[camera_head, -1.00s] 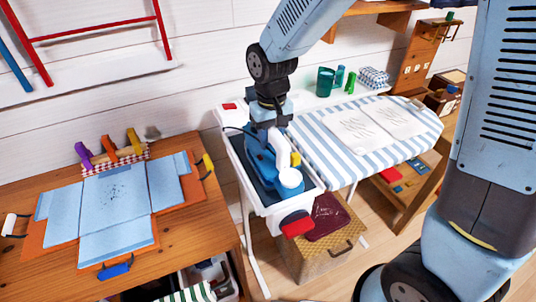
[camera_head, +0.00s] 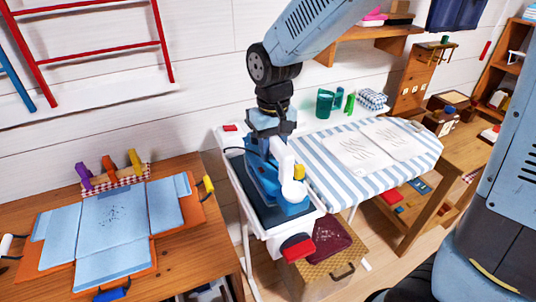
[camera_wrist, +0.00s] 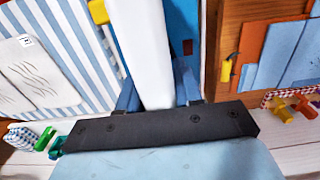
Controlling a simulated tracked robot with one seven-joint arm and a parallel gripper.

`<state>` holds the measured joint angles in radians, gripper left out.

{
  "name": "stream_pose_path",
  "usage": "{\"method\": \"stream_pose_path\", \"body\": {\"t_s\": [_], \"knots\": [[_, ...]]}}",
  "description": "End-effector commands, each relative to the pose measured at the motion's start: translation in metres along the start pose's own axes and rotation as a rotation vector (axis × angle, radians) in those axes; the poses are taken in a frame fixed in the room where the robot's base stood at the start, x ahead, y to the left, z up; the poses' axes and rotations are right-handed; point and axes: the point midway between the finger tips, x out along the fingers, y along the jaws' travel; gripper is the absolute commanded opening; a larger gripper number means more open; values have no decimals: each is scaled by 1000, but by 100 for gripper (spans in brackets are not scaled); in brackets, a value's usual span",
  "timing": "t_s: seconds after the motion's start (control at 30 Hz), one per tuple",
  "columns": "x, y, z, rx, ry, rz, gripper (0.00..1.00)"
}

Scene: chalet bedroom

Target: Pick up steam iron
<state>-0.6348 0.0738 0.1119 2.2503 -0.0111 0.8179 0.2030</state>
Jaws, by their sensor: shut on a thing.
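The steam iron (camera_head: 262,178) has a blue body, a white handle and a yellow part. It is at the left end of the striped ironing board (camera_head: 318,168), over the dark pad of a white-rimmed iron rest (camera_head: 262,224). My gripper (camera_head: 275,140) comes down from above and is shut on the white handle. In the wrist view, the handle (camera_wrist: 146,55) runs between the two blue fingers of my gripper (camera_wrist: 157,92). The iron appears slightly above the rest; the gap under it is hard to see.
A wooden table (camera_head: 215,235) with a blue folded cloth (camera_head: 110,220) stands at the left. Green cups (camera_head: 326,103) and a checked item (camera_head: 372,99) stand behind the board. A woven box (camera_head: 325,262) is below. A wooden shelf (camera_head: 365,40) hangs behind my arm.

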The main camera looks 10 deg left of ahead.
Motion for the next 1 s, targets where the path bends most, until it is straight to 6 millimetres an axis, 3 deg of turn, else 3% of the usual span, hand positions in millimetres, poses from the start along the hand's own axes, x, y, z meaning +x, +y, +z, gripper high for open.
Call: {"method": "stream_pose_path", "body": {"t_s": [0.23, 0.6, 1.0], "knots": [[-40, -8, 30, 0, 7, 0, 0], [-64, -23, 86, 0, 5, 0, 0], [-76, -30, 114, 0, 2, 0, 0]]}}
